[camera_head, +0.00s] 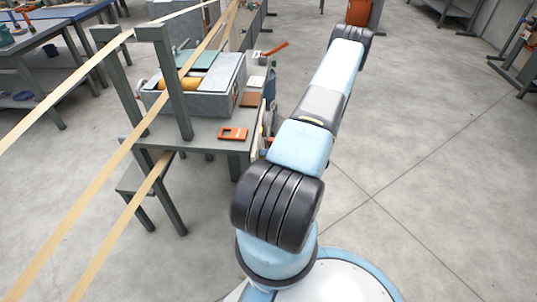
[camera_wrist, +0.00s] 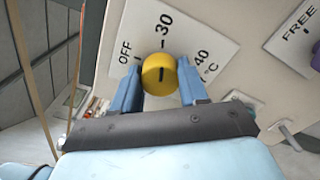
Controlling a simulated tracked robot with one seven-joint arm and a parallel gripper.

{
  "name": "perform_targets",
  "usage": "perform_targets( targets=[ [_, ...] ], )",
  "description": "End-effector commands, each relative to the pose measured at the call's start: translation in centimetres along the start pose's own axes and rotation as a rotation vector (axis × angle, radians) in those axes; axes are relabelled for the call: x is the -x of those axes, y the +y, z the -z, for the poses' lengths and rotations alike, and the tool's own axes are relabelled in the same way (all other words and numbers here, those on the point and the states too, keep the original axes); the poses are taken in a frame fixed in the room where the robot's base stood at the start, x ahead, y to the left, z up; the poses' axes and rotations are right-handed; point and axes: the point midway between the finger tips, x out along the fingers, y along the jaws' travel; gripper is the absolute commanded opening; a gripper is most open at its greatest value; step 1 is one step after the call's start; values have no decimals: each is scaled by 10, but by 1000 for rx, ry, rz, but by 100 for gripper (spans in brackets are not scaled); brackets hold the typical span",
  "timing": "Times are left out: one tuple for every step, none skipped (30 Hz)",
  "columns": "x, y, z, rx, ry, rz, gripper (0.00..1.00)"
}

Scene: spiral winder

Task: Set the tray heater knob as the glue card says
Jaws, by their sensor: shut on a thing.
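The yellow tray heater knob (camera_wrist: 160,73) sits on a white dial plate (camera_wrist: 186,32) in the wrist view. The plate is marked OFF at the left, 30 at the top and 40 °C at the right. A dark line on the knob points up, roughly at the 30 tick. My gripper (camera_wrist: 160,88) has one blue finger on each side of the knob and is shut on it. In the head view my arm hides the gripper and knob. I cannot make out a readable glue card in either view.
A second plate marked FREE (camera_wrist: 297,30), with a purple part (camera_wrist: 316,57) beside it, is at the right in the wrist view. The head view shows the winder table (camera_head: 208,133) with an orange object (camera_head: 233,134) on it, and pale strips at left. Floor at right is open.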

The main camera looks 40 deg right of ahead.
Motion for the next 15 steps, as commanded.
perform_targets(
  targets=[
    [-4, 0, -8, 10, -9, -5, 13],
    [-4, 0, -8, 9, -9, -5, 13],
    [-4, 0, -8, 9, -9, -5, 13],
    [-4, 0, -9, 9, -10, -5, 13],
    [-4, 0, -9, 9, -10, -4, 13],
    [-4, 0, -9, 9, -10, -4, 13],
    [-3, 0, -9, 9, -10, -4, 13],
    [-3, -1, -9, 9, -10, -4, 13],
    [-3, -1, -9, 10, -10, -4, 13],
    [-3, -1, -9, 10, -10, -4, 13],
    [-3, -1, -9, 10, -10, -4, 13],
    [-3, -1, -9, 10, -10, -4, 45],
    [-3, 0, -9, 10, -9, -5, 48],
    [-3, 0, -8, 9, -9, -5, 51],
    [-3, 0, -7, 8, -8, -4, 55]
  ],
)
